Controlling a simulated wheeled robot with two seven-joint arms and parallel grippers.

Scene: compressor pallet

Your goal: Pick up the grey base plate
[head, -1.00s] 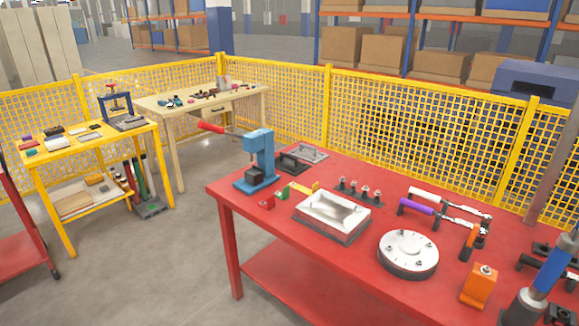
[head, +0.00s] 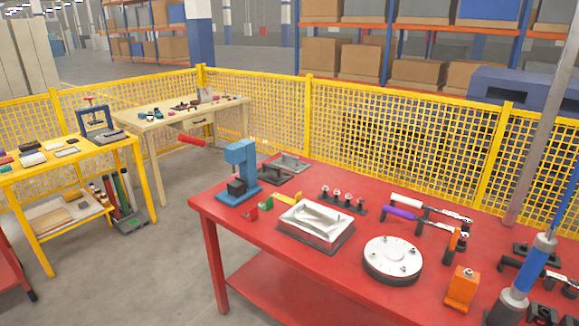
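Several grey parts lie on the red table (head: 222,205), and I cannot tell for sure which is the base plate. A shiny rectangular metal piece (head: 313,220) sits on a dark grey rectangular base (head: 326,247) near the table's middle. Dark grey flat pieces (head: 275,177) with upright parts lie behind the blue press (head: 240,170). A round silver plate (head: 392,258) with small studs lies right of the rectangular piece. Neither of my grippers is in view.
An orange block (head: 462,287), purple-handled (head: 400,213) and white-handled tools (head: 408,202) and a blue-and-grey upright cylinder (head: 522,277) stand to the right. A yellow mesh fence (head: 390,130) runs behind. A wooden table (head: 150,118) and yellow cart (head: 60,170) stand left, beyond open floor.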

